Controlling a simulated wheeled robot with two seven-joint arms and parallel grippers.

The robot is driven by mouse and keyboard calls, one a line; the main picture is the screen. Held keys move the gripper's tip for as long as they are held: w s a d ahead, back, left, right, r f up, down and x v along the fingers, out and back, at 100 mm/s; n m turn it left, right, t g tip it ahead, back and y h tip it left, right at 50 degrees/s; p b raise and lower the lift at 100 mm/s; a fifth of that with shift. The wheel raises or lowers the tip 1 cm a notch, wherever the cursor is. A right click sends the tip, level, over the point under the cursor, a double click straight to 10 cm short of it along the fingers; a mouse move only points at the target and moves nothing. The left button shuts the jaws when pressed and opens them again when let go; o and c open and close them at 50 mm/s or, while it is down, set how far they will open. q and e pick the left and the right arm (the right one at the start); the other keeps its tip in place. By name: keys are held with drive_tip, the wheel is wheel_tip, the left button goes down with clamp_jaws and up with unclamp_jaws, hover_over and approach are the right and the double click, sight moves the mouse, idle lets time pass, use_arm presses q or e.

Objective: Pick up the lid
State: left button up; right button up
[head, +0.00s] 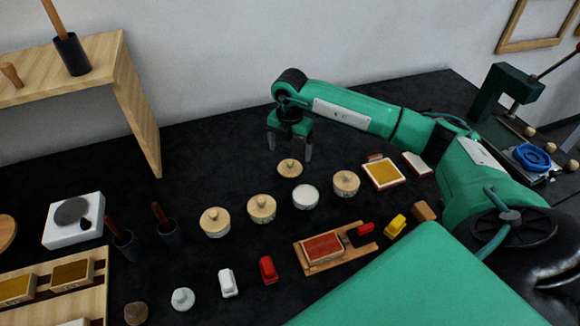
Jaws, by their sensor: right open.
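A round wooden lid (289,168) with a small knob lies on the black table, behind a row of small jars. An open jar (306,198) with white contents stands just in front of it, without a lid. Three other jars (215,222) in the row wear similar wooden lids with knobs. My right gripper (290,147) points down just behind and above the loose lid, its two fingers apart and nothing between them. I cannot tell how high its tips are above the lid. My left gripper is not in view.
A framed yellow pad (384,173) lies to the right of the jars. A wooden tray with a red pad (323,247) is in front. A white scale-like device (73,220) and dark cups with handles stand left. A green press (498,98) stands far right.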

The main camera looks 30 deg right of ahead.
sight(290, 161)
drive_tip(key=shift+s+f, duration=0.1)
drive_tip(key=shift+f, duration=0.3)
drive_tip(key=f, duration=0.1)
drive_tip(key=f+p, duration=0.1)
drive_tip(key=f, duration=0.1)
drive_tip(key=shift+s+a+f+p, duration=0.2)
drive_tip(key=shift+s+f+p, duration=0.05)
drive_tip(key=shift+p, duration=0.15)
drive_tip(key=shift+f, duration=0.5)
drive_tip(key=c, duration=1.1)
